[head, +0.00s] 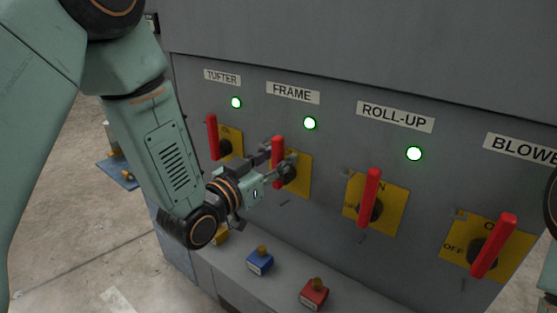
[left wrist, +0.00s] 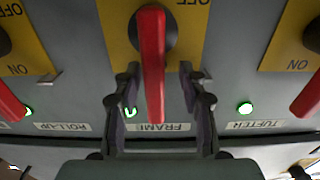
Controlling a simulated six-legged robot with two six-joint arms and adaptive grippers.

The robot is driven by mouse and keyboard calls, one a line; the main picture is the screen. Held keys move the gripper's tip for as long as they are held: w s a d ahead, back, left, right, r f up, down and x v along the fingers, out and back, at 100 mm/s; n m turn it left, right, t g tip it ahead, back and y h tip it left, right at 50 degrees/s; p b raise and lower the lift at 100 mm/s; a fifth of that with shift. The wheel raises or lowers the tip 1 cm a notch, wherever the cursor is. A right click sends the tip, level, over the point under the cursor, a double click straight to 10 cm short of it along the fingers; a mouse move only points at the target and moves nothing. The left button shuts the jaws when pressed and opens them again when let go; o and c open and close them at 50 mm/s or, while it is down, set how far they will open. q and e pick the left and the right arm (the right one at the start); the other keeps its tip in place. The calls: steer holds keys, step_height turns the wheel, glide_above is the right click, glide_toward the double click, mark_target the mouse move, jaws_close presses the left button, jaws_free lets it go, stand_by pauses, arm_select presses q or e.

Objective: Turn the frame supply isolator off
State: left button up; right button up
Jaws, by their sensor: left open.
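The frame isolator has a red handle (head: 278,160) on a yellow plate (head: 299,178), under the FRAME label (head: 293,93). The handle stands upright, and the green lamp (head: 310,123) above it is lit. My left gripper (head: 276,158) is open at this handle. In the left wrist view, which is upside down, the red handle (left wrist: 152,60) lies between the two spread fingers (left wrist: 158,78) of my left gripper. A gap shows on each side of it; I cannot tell whether a finger touches. My right gripper is not in view.
The tufter handle (head: 212,137) is close on the left. The roll-up handle (head: 370,198) and blower handle (head: 494,246) are to the right. All stand roughly upright. A blue padlock (head: 260,263) and a red padlock (head: 314,293) sit on the ledge below.

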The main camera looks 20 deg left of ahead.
arm_select(q)
steer(key=shift+d+r, duration=0.15)
steer(key=shift+d, duration=0.3)
steer(key=shift+w+a, duration=0.1)
steer(key=shift+a, duration=0.1)
steer(key=c, duration=0.4)
jaws_close()
